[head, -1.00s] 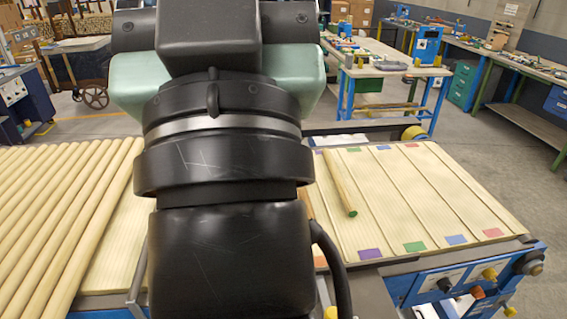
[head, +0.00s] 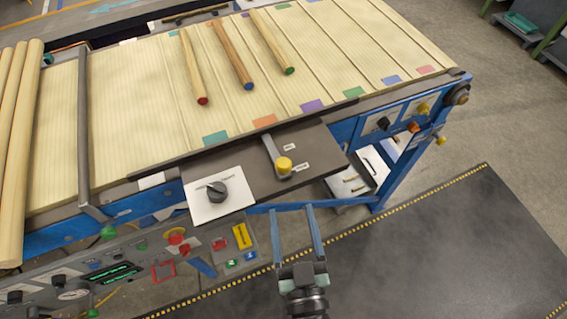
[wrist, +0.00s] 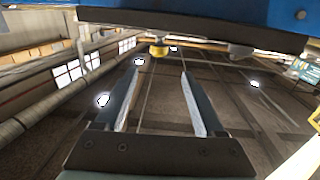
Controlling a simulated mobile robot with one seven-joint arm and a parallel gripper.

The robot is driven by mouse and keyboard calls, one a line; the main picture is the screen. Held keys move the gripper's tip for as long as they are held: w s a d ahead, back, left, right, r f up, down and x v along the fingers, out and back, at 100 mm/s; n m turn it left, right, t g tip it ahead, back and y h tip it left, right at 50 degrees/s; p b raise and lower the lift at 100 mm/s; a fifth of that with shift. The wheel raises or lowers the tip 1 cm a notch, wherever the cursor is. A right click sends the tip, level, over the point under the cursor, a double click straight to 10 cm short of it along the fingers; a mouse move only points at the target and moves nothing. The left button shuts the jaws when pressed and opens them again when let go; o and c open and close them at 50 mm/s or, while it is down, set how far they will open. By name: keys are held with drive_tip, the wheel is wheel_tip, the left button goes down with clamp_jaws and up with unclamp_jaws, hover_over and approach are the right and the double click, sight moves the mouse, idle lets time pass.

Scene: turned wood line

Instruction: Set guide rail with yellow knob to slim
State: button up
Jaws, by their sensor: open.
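The guide rail is a short grey bar (head: 271,148) with a yellow knob (head: 284,165) at its near end. It lies on a dark plate (head: 232,158) at the conveyor's front edge. Two small white labels (head: 302,167) sit to the right of the bar; their words are too small to read. My gripper (head: 293,209) is open and empty, nearer the camera than the knob and apart from it in the picture. In the wrist view, the open fingers (wrist: 161,68) point toward a dark edge with a small yellow part (wrist: 158,50); I cannot tell if that is the same knob.
A white plate with a black rotary knob (head: 217,191) is left of the guide rail. A control panel with buttons (head: 176,237) sits below it. Three rods with coloured ends, one blue-tipped (head: 232,55), lie on the slatted conveyor (head: 135,120). The dark floor mat (head: 420,250) is clear.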

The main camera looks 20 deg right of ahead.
sight(285, 172)
drive_tip(key=p+x, duration=0.1)
drive_tip(key=x, duration=0.3)
drive_tip(key=p+x, duration=0.1)
drive_tip(key=x, duration=0.3)
drive_tip(key=f+p+x, duration=0.1)
drive_tip(key=x, duration=0.3)
drive_tip(key=shift+w, duration=0.2)
drive_tip(key=shift+d, duration=0.1)
clamp_jaws()
idle(1.1)
